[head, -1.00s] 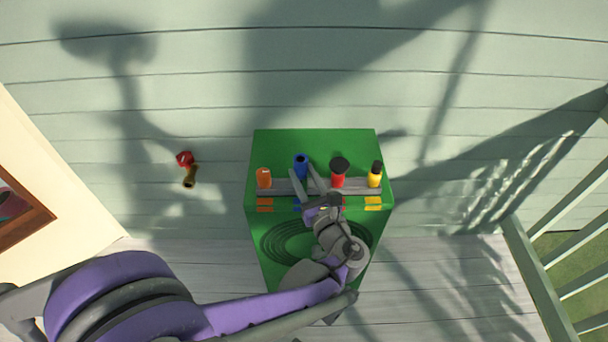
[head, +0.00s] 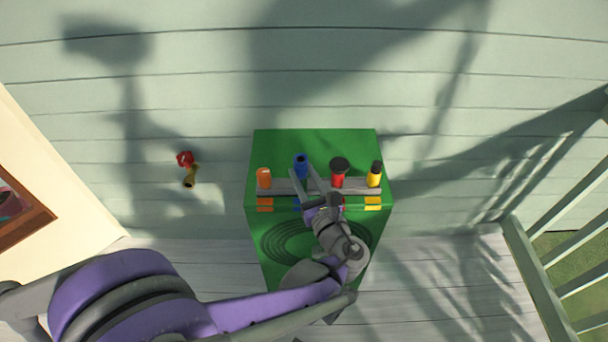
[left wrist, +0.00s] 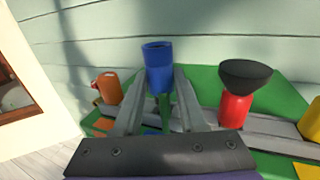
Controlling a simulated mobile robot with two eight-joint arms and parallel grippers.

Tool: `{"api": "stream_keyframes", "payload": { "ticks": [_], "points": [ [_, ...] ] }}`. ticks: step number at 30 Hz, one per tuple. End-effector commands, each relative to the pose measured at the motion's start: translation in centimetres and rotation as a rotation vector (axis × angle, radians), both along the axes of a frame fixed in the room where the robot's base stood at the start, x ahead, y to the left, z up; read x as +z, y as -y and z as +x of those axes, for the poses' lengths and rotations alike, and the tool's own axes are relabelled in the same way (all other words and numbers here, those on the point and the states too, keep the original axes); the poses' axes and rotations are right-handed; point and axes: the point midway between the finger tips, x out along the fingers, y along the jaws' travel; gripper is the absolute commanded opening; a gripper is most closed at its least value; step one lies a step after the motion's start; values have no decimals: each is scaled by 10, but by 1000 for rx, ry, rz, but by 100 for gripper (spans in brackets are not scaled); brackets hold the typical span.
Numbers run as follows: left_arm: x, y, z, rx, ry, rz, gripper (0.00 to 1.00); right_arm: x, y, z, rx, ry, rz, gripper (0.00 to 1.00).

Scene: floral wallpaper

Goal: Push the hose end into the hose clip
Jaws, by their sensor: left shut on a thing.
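The blue hose end (head: 301,163) stands roughly upright at the grey rail on the green box, and its open top faces up. It also shows in the left wrist view (left wrist: 158,68), with a green stretch below it. My left gripper (head: 304,173) is shut on the blue hose end, one finger on each side. The grey rail (head: 284,187) crosses the box top. The clip at the blue place is hidden by my fingers, so I cannot tell whether the hose end sits in it. My right gripper is not in view.
An orange piece (head: 264,177) stands on the rail to the left. A red piece with a black top (head: 338,175) and a yellow one (head: 375,174) stand to the right. The green box (head: 313,142) stands near the wall. A red-handled tap (head: 187,168) is on the wall.

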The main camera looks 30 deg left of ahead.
Motion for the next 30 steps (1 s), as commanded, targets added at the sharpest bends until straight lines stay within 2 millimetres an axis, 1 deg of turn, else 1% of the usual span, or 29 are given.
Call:
{"api": "stream_keyframes", "payload": {
  "ticks": [8,30],
  "points": [
    [-3,0,0,0,0,0,0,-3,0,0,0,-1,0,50],
    [-22,0,0,0,0,0,0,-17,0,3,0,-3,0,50]
  ]
}}
